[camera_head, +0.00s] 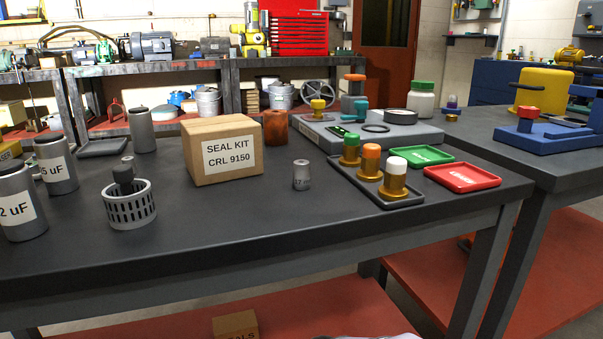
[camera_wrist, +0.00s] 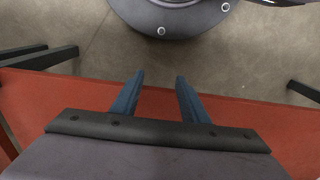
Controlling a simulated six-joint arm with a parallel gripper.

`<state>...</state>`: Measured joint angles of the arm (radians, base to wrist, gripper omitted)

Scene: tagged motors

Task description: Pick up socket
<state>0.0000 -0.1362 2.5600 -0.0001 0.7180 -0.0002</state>
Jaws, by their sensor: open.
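A small grey metal socket (camera_head: 301,175) stands upright on the dark workbench, right of the seal kit box and left of the tray of capped posts. A label on its lower side starts with what looks like "17"; the rest is too small to read. My gripper (camera_wrist: 159,77) shows in the wrist view with its two blue fingers apart and nothing between them. It is over the floor and a red surface, and the socket is not in that view. The head view does not show my gripper.
The seal kit box (camera_head: 222,151), a slotted grey basket (camera_head: 130,208) and a tray of capped posts (camera_head: 404,200) stand on the bench (camera_head: 250,230). Green (camera_head: 420,155) and red (camera_head: 463,177) trays lie at the right. The bench in front of the socket is clear.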

